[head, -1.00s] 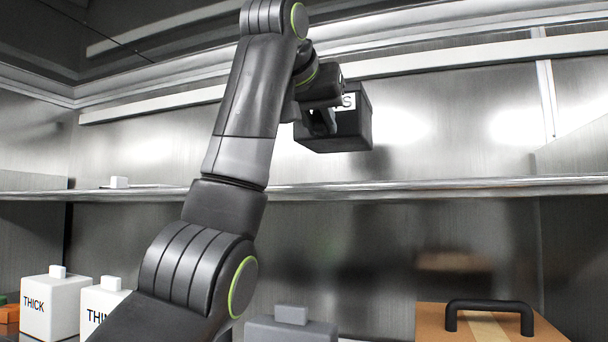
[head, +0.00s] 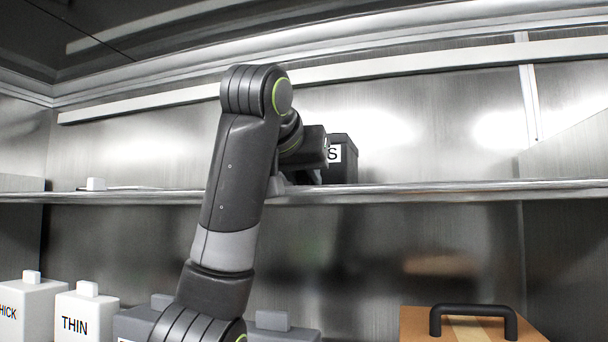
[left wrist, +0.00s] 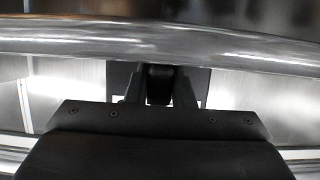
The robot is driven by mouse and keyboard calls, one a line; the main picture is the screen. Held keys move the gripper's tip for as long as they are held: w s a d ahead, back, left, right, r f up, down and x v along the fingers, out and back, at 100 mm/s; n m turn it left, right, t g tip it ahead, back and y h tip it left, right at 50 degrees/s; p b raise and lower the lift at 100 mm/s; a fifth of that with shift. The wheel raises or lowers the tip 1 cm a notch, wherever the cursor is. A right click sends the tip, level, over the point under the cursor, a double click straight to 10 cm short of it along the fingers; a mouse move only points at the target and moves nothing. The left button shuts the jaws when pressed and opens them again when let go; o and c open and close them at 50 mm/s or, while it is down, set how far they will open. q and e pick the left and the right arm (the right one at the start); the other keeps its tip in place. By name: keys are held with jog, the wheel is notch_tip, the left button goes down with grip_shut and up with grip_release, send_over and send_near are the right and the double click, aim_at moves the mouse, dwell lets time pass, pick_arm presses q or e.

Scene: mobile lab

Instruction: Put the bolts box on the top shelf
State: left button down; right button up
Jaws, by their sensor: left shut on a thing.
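The bolts box (head: 345,170) is a dark box with a white label, of which only a final "S" shows. It is at the upper shelf (head: 430,191), its base level with the shelf surface; I cannot tell whether it touches. My left gripper (head: 312,177) is shut on the box from the left and hides part of it. In the left wrist view the box (left wrist: 200,78) shows dark behind the fingers (left wrist: 160,90). My right gripper is not in view.
Below stand white boxes, one marked THIN (head: 80,318), grey boxes (head: 283,333) and an orange-brown case (head: 415,322) with a black handle (head: 472,311).

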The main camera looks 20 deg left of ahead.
pick_arm(q)
jog(key=shift+s+r, duration=0.15)
jog(key=shift+s, duration=0.15)
jog(key=c, duration=1.3)
grip_release()
jog(key=shift+w+f, duration=0.1)
jog(key=shift+f, duration=0.1)
jog(key=shift+o, duration=0.2)
jog(key=shift+r, duration=0.1)
